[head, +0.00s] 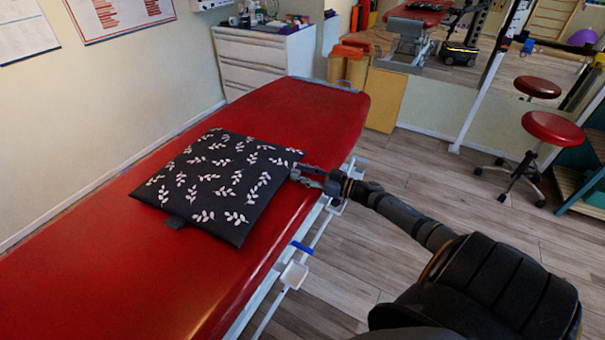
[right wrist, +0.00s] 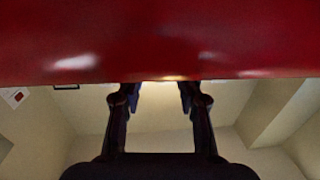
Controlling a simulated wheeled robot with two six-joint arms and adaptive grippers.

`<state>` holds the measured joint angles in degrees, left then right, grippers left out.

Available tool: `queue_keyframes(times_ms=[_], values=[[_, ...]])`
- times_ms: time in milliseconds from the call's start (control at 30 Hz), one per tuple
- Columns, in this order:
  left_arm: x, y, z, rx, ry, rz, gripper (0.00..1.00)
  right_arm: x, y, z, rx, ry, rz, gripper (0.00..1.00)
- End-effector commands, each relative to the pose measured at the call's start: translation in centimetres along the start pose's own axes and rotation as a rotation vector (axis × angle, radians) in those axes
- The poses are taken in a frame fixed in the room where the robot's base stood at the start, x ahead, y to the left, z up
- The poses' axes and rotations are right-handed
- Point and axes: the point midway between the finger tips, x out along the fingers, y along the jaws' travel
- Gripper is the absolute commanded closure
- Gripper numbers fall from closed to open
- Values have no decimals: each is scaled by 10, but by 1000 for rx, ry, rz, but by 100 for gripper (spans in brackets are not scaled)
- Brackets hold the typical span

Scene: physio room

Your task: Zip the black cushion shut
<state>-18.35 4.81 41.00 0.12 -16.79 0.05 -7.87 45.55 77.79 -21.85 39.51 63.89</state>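The black cushion (head: 222,180) with white leaf prints lies flat on the red treatment table (head: 110,278). A small dark tab (head: 174,222) sticks out from its near edge. I cannot make out the zip or its slider, nor tell how far it is closed. My right gripper (head: 299,174) is at the cushion's right corner, over the table's right edge. Its two fingers are apart; contact with the cushion is unclear. In the right wrist view the fingers (right wrist: 157,93) are spread with nothing visible between them, and the cushion does not show. My left gripper is not in view.
A white drawer cabinet (head: 262,62) stands behind the table by the wall. A white holder (head: 294,274) hangs at the table's right side. Red stools (head: 552,128) stand at the far right. The wooden floor right of the table is mostly free.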

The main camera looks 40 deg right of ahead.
Motion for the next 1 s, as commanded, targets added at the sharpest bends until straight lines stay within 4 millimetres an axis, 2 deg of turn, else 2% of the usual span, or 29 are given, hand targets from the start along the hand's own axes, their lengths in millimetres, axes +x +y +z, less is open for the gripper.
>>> queue_keyframes(times_ms=[233, 700, 833, 1000], values=[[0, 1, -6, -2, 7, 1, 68, -8, 0, 0, -1, -2, -2, 64], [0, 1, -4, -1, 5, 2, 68, -100, -1, 2, -2, -9, -4, 64], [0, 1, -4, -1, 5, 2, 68, -114, -1, 2, -1, -6, -4, 64], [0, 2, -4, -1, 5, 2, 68, -120, 0, 0, 0, 0, -1, 64]])
